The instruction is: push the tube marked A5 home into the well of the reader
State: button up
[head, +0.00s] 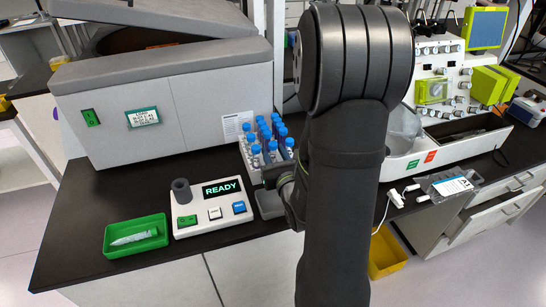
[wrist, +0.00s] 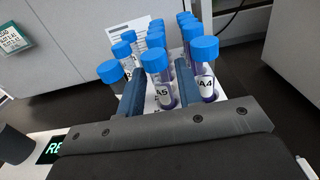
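The tube marked A5 (wrist: 162,94) has a blue cap and stands upright in the front row of the white tube rack (head: 247,158). My gripper (wrist: 160,68) is open, with one finger on each side of A5. Gaps seem to show between the tube and both fingers. The tube marked A4 (wrist: 206,86) stands just outside the right finger. The reader (head: 210,213) is a white box with a dark round well (head: 181,190) and a screen showing READY. No tube shows in the well. In the head view my arm hides part of the rack and the fingertips.
Several other blue-capped tubes fill the rack behind A5. A green tray (head: 136,236) with a clear item lies left of the reader. A large grey machine (head: 180,110) stands behind. A bagged item (head: 447,186) lies at the right. Bare black bench shows around the reader.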

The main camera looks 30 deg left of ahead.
grip_shut()
jog(key=shift+r, duration=0.35)
jog(key=shift+r, duration=3.15)
